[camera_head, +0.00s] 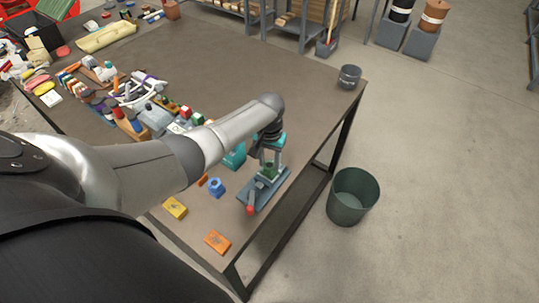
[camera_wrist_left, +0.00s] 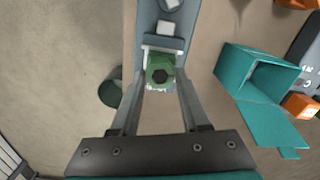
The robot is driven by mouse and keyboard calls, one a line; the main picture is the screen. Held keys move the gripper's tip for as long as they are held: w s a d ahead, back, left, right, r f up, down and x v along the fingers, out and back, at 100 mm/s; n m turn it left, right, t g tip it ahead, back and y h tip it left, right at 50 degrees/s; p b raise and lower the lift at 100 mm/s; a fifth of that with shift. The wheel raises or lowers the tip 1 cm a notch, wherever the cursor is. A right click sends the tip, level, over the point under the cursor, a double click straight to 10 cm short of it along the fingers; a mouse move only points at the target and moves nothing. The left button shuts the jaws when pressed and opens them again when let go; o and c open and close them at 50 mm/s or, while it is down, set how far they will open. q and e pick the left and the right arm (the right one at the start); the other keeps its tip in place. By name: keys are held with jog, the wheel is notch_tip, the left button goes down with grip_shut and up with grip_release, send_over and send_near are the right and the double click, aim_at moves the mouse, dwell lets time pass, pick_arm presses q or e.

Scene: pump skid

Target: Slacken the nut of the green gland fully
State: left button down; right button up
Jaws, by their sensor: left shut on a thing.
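The green gland nut (camera_wrist_left: 160,73) is a green hexagonal piece with a dark hole in its middle. It sits between the fingertips of my left gripper (camera_wrist_left: 161,82) in the left wrist view, and the fingers are shut on it. In the head view the green gland (camera_head: 268,171) stands on a blue-grey pump skid base (camera_head: 262,194) near the table's right front edge. My left gripper (camera_head: 269,166) reaches down over it from above and partly covers it. How far the nut is turned cannot be told. My right gripper is not in view.
A teal open box (camera_wrist_left: 258,72) stands close beside the skid. A red-tipped handle (camera_head: 250,209), a blue fitting (camera_head: 216,187), a yellow block (camera_head: 175,208) and an orange block (camera_head: 217,242) are nearby. A green bin (camera_head: 352,196) stands on the floor. The far table middle is clear.

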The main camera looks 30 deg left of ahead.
pick_arm(q)
jog(key=n+p, duration=0.2)
jog(key=n, duration=0.1)
jog(key=shift+r+n, duration=0.1)
jog(key=shift+n, duration=0.3)
jog(key=n+p, duration=0.1)
jog(key=n, duration=0.2)
jog(key=shift+n, duration=0.3)
jog(key=n+p, duration=0.1)
jog(key=n, duration=0.2)
jog(key=shift+n, duration=0.3)
jog(key=shift+n+p, duration=0.3)
jog(key=shift+n, duration=1.7)
jog(key=shift+c, duration=1.8)
grip_release()
